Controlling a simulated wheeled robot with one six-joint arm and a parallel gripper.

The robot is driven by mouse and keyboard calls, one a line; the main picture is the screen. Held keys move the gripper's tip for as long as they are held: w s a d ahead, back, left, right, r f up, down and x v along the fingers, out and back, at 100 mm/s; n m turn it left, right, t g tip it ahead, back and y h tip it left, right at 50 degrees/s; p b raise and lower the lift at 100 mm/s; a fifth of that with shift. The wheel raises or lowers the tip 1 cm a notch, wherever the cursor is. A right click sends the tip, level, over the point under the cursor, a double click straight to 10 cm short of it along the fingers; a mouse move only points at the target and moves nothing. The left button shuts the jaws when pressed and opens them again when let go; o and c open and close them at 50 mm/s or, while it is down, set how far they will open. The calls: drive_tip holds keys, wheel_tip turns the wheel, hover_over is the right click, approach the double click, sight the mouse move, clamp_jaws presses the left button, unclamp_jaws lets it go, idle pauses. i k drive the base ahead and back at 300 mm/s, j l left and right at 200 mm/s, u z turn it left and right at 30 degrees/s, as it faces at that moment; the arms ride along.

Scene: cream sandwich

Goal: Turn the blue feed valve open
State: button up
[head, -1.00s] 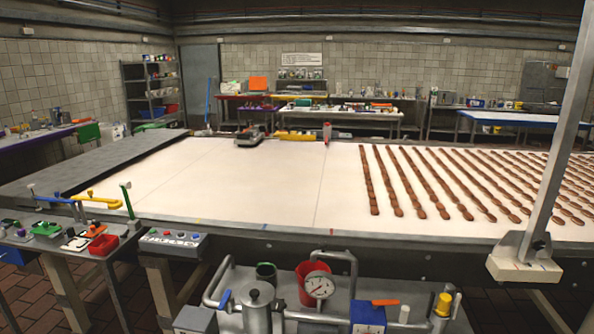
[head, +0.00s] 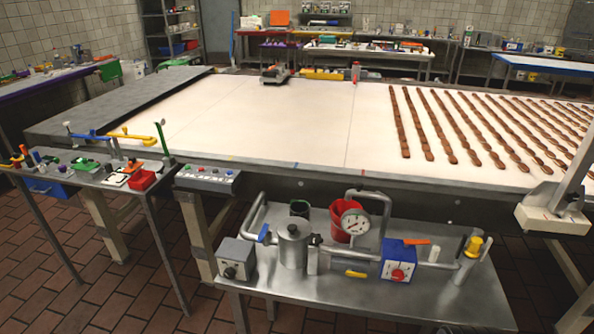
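A small blue lever handle (head: 264,234) sits on the grey pipe at the left of the metal pump cart, beside the silver lidded canister (head: 293,246). It leans at a slant. A blue box (head: 398,262) with a red knob (head: 397,275) is on the pipe at the right, with an orange lever (head: 417,242) above it. I cannot tell how far the blue lever is turned.
The cart (head: 330,290) also carries a pressure gauge (head: 355,222), a red bucket (head: 338,236) and a grey box with a black knob (head: 236,262). Behind it is a long white belt (head: 290,125) with brown rows. Brick floor (head: 130,290) is open at the front left.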

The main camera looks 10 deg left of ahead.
sight(265, 229)
drive_tip(key=i+j, duration=0.2)
drive_tip(key=j, duration=0.15)
drive_tip(key=i+j, duration=0.15)
drive_tip(key=j, duration=0.15)
drive_tip(key=i+j, duration=0.2)
drive_tip(key=j, duration=0.15)
drive_tip(key=i+j, duration=0.2)
drive_tip(key=j+z, duration=0.05)
drive_tip(key=j, duration=0.05)
